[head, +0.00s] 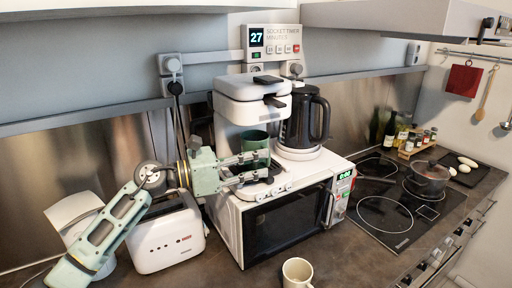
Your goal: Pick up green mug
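The green mug (255,140) stands upright under the head of the white coffee machine (230,107), which sits on top of the microwave. My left gripper (262,168) reaches in from the left, level with the mug's lower part. Its two pale green fingers are apart, one above the other in the picture, and they overlap the lower part of the mug. I cannot tell whether the mug is between the fingers or touching them. My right gripper is not in view.
A black kettle (306,117) stands right of the coffee machine on the white microwave (290,219). A white toaster (168,240) is below my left arm. A cream mug (297,272) stands on the counter in front. A pot (428,178) sits on the hob at right.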

